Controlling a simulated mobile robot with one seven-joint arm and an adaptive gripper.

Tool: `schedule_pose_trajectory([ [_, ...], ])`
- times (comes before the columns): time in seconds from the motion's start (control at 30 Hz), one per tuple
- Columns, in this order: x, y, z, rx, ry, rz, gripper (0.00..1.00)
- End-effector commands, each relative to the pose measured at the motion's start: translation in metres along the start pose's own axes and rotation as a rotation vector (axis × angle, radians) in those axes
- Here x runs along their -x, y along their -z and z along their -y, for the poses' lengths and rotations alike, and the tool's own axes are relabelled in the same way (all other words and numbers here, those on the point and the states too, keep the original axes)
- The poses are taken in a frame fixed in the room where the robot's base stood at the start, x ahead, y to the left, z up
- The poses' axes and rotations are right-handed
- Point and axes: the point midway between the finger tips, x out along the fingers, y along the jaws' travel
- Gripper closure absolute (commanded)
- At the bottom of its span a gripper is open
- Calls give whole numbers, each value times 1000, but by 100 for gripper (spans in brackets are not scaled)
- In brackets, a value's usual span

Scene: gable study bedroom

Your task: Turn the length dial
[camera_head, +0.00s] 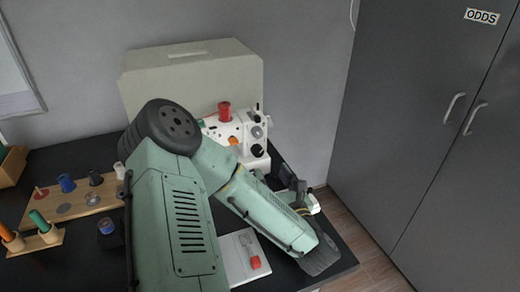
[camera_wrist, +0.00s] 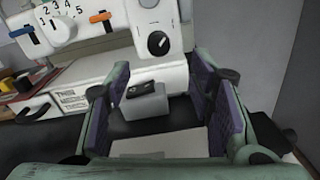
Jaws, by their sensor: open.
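The white sewing machine (camera_head: 225,128) stands at the back of the black table, partly hidden by my arm. In the wrist view its front (camera_wrist: 90,66) fills the top left. A white dial numbered 1 to 5 (camera_wrist: 62,29) is at the upper left. A round black knob with a pale mark (camera_wrist: 158,43) is on the white right-hand part. I cannot read which one is marked as length. My gripper (camera_wrist: 160,70) is open and empty, its purple-padded fingers below and either side of the black knob, touching no dial that I can see.
A grey block with a black top piece (camera_wrist: 147,101) stands between the fingers' lines. Orange (camera_wrist: 100,16) and blue (camera_wrist: 24,34) levers flank the numbered dial. Thread spools (camera_head: 66,183) stand at left. A dark cupboard (camera_head: 425,130) stands to the right.

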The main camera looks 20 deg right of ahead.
Motion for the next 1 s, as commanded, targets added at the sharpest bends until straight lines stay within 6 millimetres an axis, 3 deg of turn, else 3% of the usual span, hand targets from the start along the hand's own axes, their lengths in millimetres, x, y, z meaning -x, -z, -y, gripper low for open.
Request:
schedule_pose_trajectory([
  [0.23, -18, -5, -4, 1, -10, -1, 51],
  [0.4, -55, -4, -3, -2, -8, 5, 51],
  [0.6, -84, -2, -3, -1, -7, 4, 51],
  [1.0, -95, 0, -2, 0, -5, 2, 51],
])
